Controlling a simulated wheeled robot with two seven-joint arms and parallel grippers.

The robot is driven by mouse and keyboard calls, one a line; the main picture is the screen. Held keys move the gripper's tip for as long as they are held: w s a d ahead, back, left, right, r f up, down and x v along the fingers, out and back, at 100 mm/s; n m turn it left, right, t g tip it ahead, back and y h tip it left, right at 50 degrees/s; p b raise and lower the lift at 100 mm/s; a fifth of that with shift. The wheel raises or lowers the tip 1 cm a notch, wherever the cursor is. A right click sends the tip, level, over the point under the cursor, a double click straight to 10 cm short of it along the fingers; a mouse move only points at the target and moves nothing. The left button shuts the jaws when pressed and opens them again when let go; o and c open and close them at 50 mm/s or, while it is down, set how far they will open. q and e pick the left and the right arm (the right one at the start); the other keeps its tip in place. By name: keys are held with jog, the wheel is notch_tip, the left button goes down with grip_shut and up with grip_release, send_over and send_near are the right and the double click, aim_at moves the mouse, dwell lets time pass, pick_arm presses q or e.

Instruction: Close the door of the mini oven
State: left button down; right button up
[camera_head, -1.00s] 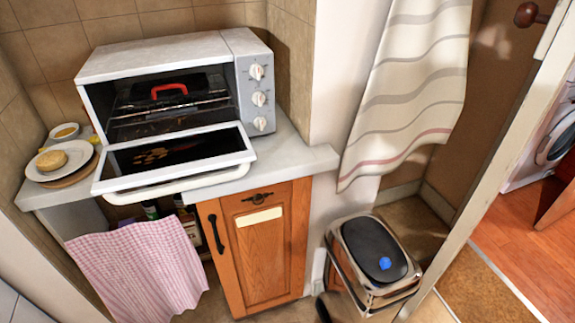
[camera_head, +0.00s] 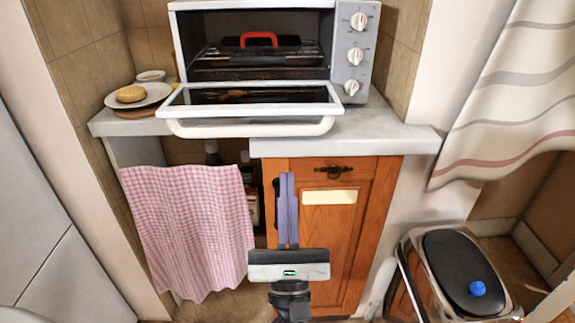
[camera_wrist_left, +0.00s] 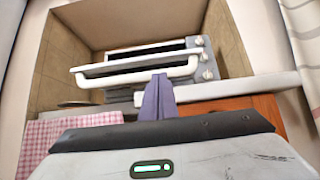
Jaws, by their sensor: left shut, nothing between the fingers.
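The white mini oven (camera_head: 358,22) stands on the counter, and its door (camera_head: 250,126) is folded down open, sticking out over the counter's front edge. The open front shows a rack and a red-handled item inside. My left gripper (camera_head: 288,176) is in front of the wooden cabinet, below the door's handle, with its purple fingers shut and empty. In the left wrist view the fingers (camera_wrist_left: 158,80) point at the oven, their tips overlapping the lower edge of the door handle (camera_wrist_left: 135,68); I cannot tell if they touch. My right gripper is not in view.
A plate with a bun (camera_head: 131,94) sits on the counter left of the oven. A pink checked cloth (camera_head: 188,225) hangs below. A wooden cabinet (camera_head: 340,235) is under the counter. A bin (camera_head: 460,270) stands at the right, below a striped curtain (camera_head: 510,100).

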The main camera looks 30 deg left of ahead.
aim_at(285, 113)
pick_arm(q)
jog(key=p+x, duration=0.2)
jog(key=x, duration=0.6)
jog(key=shift+a+r, duration=0.1)
jog(key=shift+r, duration=0.15)
jog(key=shift+w+a+r, duration=0.3)
jog(key=shift+w+r, duration=0.05)
jog(key=shift+w, duration=0.15)
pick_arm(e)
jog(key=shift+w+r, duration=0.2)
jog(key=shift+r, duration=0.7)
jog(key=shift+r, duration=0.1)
